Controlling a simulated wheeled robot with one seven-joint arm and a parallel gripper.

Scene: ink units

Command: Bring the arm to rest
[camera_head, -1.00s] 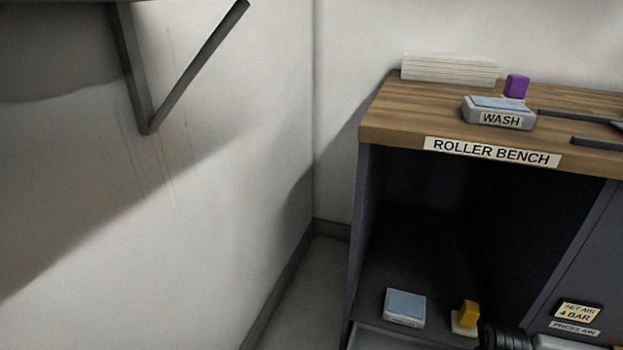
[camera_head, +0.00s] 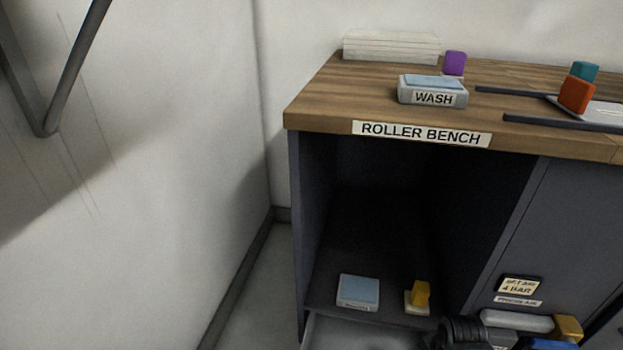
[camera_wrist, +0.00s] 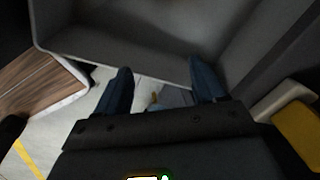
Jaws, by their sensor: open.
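My gripper (camera_wrist: 161,78) shows in the wrist view with its two dark fingers spread apart. I see nothing held between the fingers. A grey tray-like surface (camera_wrist: 150,35) lies beyond the fingertips; I cannot tell how far off it is. Part of my arm shows at the bottom right of the head view, low in front of the bench. The fingers cannot be made out there.
The roller bench (camera_head: 325,97) carries a WASH pad (camera_head: 433,91), a purple block (camera_head: 455,62), a teal block (camera_head: 585,71) and an orange block (camera_head: 576,95). Its lower bay holds a blue-topped pad (camera_head: 358,291) and a yellow block (camera_head: 420,292). A wall bracket (camera_head: 75,65) is at left.

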